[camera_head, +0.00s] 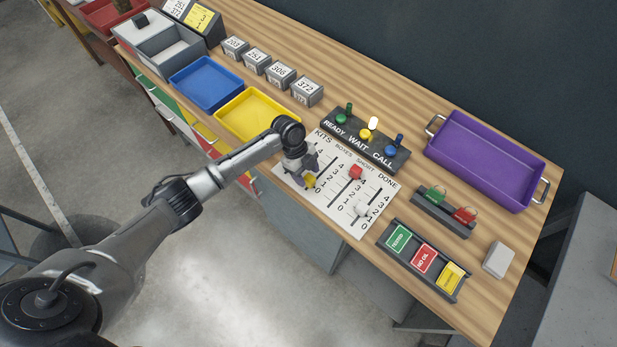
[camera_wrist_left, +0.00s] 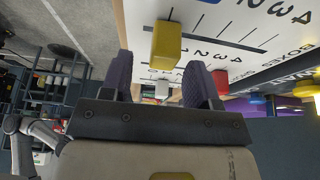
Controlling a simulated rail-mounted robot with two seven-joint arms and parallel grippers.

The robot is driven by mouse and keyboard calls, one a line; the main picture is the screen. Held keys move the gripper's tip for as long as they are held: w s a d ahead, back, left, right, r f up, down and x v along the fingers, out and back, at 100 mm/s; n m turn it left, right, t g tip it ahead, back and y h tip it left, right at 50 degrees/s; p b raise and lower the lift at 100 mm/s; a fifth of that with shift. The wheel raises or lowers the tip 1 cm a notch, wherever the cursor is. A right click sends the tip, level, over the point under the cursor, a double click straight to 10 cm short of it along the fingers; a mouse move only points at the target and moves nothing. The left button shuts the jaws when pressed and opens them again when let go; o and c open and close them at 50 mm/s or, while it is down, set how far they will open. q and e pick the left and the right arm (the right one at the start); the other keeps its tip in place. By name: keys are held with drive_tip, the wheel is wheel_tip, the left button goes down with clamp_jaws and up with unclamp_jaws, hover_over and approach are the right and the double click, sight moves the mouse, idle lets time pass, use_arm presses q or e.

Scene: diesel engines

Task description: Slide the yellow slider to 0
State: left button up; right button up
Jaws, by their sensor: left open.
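In the left wrist view the yellow slider (camera_wrist_left: 166,44) shows large, beyond and between the fingertips (camera_wrist_left: 160,78). The fingers are apart and empty. A bare stretch of its slot runs from it toward the higher numbers. I cannot read its exact mark. My right gripper is not in view.
A red slider (camera_head: 355,172) and a white slider (camera_head: 361,210) stand on neighbouring columns. Behind the board is the READY/WAIT/CALL switch panel (camera_head: 374,146). A yellow tray (camera_head: 240,132) lies left, a card holder (camera_head: 418,280) right, and a purple tray (camera_head: 490,175) back right.

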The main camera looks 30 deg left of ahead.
use_arm(q)
drive_tip(key=v, duration=1.1)
drive_tip(key=shift+a, duration=0.1)
